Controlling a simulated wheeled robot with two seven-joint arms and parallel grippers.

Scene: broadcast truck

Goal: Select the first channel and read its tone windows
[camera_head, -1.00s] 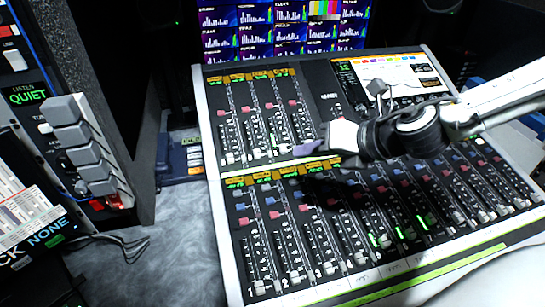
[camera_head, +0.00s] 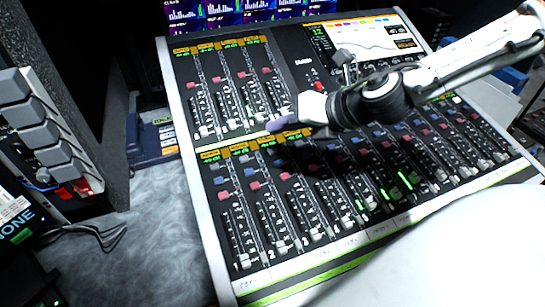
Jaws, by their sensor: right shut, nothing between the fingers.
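The mixing console (camera_head: 205,195) is tilted across the middle, with an upper left bank of strips and a longer lower bank. The first channel strip (camera_head: 240,235), marked 1, is at the far left of the lower bank; small yellow and green windows (camera_head: 211,156) top it. My right gripper (camera_head: 280,122) reaches in from the right. It is shut and empty, over the band between the two banks, up and right of the first strip. Whether it touches the console cannot be told. My left gripper is not in view.
A stack of grey keys (camera_head: 38,137) with red lit parts stands at the left. Monitor screens (camera_head: 240,12) line the back. A graph screen (camera_head: 365,42) is at the console's upper right. Cables (camera_head: 95,230) lie on the grey surface.

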